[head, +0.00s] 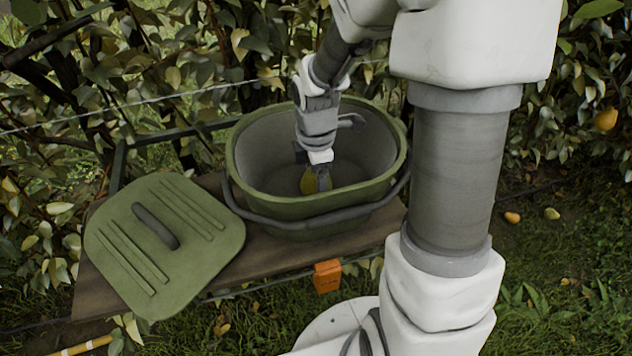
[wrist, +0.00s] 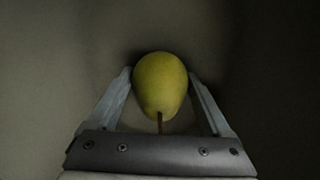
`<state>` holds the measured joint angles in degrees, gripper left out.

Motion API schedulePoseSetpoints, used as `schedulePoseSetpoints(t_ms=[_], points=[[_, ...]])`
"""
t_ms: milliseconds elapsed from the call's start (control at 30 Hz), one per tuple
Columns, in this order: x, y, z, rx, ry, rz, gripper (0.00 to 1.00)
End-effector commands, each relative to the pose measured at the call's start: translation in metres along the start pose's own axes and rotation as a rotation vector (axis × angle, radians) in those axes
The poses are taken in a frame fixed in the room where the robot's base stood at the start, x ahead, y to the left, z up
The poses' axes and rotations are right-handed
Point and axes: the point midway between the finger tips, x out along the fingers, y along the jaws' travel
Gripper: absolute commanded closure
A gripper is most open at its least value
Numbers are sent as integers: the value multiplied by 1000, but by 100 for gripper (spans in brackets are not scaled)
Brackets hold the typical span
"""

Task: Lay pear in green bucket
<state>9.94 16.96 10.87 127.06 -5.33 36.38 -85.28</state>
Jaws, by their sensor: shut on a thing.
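The green bucket (head: 243,183) stands open on a wooden plank, its dark handle hanging along the front side. My gripper (head: 312,182) reaches down inside it from above. The gripper is shut on a yellow-green pear (head: 308,181), which is partly hidden by the fingers in the head view. In the wrist view the pear (wrist: 160,85) sits between the two fingers (wrist: 160,100), its stem toward the gripper's palm. The grey bucket interior surrounds it. I cannot tell whether the pear touches the bucket floor.
A green lid (head: 190,250) with a dark handle lies on the plank (head: 268,262) left of the bucket. An orange box (head: 327,276) is at the plank's front edge. Leafy branches and a wire stand behind. A pear hangs (head: 606,119) at the right; fallen fruit (head: 512,217) lies on the grass.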

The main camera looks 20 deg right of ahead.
Motion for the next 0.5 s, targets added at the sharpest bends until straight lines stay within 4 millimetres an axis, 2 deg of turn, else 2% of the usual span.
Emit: schedulePoseSetpoints(t_ms=[167,200,267,500], points=[[4,0,0,1,0,0,96],[3,0,0,1,0,0,12],[3,0,0,1,0,0,1],[2,0,0,1,0,0,0]])
